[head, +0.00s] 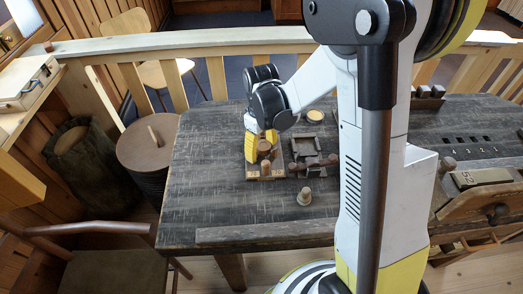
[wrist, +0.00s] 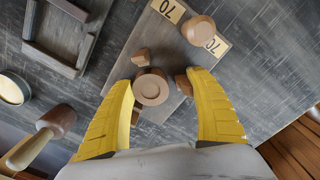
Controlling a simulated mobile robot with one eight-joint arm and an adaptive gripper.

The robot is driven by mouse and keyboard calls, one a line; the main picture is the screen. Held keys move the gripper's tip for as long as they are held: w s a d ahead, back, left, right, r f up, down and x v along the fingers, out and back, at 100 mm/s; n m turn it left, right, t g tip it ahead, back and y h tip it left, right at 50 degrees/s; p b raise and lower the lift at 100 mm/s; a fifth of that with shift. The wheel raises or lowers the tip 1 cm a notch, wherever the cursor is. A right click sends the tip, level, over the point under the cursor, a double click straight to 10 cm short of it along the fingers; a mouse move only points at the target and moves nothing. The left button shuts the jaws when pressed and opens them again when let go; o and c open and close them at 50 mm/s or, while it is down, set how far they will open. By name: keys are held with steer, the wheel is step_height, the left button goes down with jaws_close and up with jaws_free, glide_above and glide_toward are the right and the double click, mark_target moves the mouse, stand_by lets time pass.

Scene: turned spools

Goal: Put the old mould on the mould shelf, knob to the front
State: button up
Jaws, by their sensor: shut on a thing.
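My gripper (wrist: 160,84) is low over the dark bench, its two yellow fingers around a round brown wooden piece (wrist: 151,89). Small brown blocks (wrist: 141,57) sit close around this piece, and one touches or nearly touches the right finger. They stand over a flat grey-brown board (wrist: 166,45) with cream labels reading 70 (wrist: 217,44). A round-topped brown peg (wrist: 198,29) stands between the labels; it also shows in the head view (head: 265,168), at the board's near edge. I cannot tell which piece is the old mould, nor make out the mould shelf.
A block marked 52 (head: 485,178) is at the right. The bench's left end is clear.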

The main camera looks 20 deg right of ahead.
steer(key=shift+r, duration=0.1)
steer(key=shift+f, duration=0.2)
steer(key=o, duration=1.4)
steer(key=shift+r, duration=0.1)
